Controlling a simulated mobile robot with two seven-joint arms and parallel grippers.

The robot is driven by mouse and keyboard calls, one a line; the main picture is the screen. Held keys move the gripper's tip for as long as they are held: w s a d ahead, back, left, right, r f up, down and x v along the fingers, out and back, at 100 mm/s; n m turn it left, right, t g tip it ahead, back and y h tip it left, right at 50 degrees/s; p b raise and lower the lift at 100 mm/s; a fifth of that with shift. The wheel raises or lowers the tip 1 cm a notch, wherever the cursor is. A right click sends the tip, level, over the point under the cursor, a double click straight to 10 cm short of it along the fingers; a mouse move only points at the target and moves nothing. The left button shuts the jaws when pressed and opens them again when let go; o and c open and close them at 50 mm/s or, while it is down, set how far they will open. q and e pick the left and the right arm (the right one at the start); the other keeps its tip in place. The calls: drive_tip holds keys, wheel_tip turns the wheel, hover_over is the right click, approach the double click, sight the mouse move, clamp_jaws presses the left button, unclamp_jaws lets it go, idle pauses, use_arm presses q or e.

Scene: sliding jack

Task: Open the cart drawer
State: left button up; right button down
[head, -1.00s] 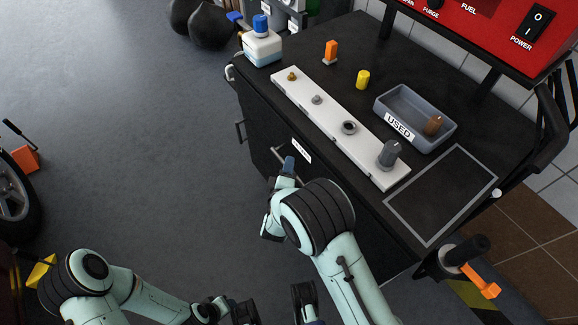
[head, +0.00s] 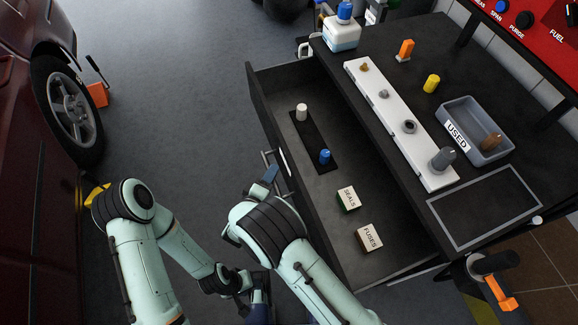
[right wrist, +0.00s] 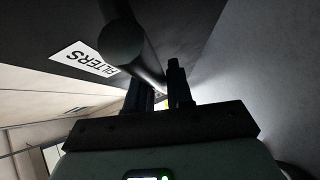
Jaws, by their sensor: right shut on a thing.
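The cart drawer (head: 335,225) is pulled well out from the black cart and its inside shows. Its bar handle (head: 267,160) is on the front face. My right gripper (head: 265,177) is shut on the handle; in the right wrist view its dark fingers (right wrist: 160,90) are around the handle bar (right wrist: 147,72), beside a label reading FILTERS (right wrist: 85,60). My left gripper (head: 240,284) is low in the head view, away from the drawer, its jaws too dark to judge.
In the drawer are a white bottle and a blue bottle on a dark mat, and boxes marked SEALS (head: 347,198) and FUSES (head: 369,238). The cart top (head: 480,100) holds a white strip and a USED tray (head: 465,125).

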use_arm(q)
drive_tip(key=shift+r, duration=0.1)
use_arm(e)
drive_tip(key=shift+s+a, duration=0.3)
drive_tip(key=shift+a, duration=0.45)
drive_tip(key=shift+s+a, duration=0.25)
drive_tip(key=shift+a, duration=0.45)
drive_tip(key=shift+s+a, duration=0.3)
drive_tip(key=shift+a, duration=0.45)
drive_tip(key=c, duration=1.1)
unclamp_jaws()
use_arm(q)
drive_tip(key=shift+s, duration=0.15)
